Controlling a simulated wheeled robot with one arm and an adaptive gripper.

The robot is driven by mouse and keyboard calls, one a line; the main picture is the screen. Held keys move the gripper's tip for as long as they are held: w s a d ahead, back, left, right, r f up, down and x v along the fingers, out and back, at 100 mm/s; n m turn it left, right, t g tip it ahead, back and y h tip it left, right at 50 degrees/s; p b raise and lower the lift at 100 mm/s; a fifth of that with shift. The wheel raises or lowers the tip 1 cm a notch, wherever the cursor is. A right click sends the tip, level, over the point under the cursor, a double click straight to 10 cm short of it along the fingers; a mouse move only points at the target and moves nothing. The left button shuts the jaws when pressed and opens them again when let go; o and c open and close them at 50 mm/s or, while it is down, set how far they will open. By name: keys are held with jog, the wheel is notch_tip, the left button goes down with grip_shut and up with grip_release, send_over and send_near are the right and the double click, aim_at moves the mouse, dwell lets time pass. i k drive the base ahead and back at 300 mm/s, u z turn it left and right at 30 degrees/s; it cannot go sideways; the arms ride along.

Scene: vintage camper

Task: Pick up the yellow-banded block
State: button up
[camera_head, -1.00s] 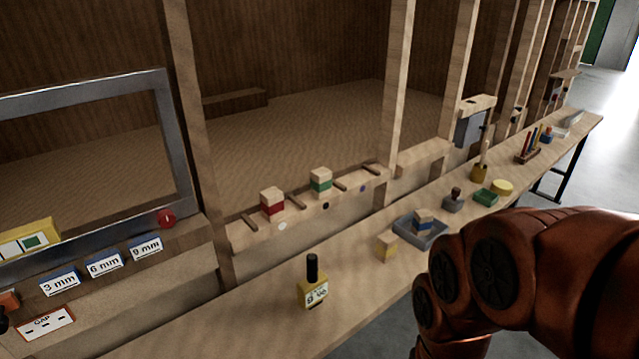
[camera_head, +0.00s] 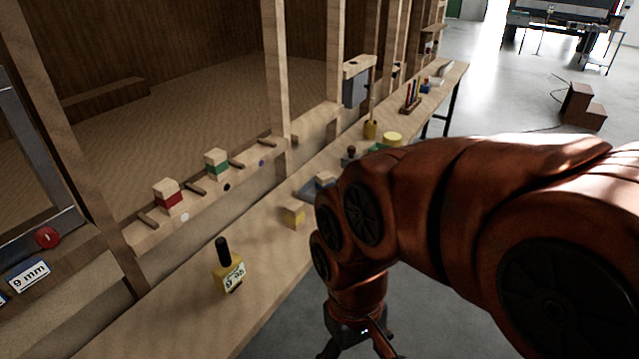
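The yellow-banded block (camera_head: 293,215) is a small pale wood block with a yellow band. It stands on the long wooden bench (camera_head: 180,310), just left of my arm. My gripper (camera_head: 357,347) hangs at the bottom of the head view, over the floor beside the bench's edge. It is below and to the right of the block, apart from it. Its dark fingers are spread, and their tips are partly cut off by the frame edge. Nothing shows between them.
A grey tray (camera_head: 308,190) is behind the block, partly hidden by my arm. Red-banded (camera_head: 168,194) and green-banded (camera_head: 217,165) blocks sit on a pegged ledge at left.

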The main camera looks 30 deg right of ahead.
aim_at(294, 210)
jog(key=z, duration=1.15)
jog(key=k, duration=1)
jog(key=u, duration=1.1)
jog(key=i, duration=1)
jog(key=u, duration=0.05)
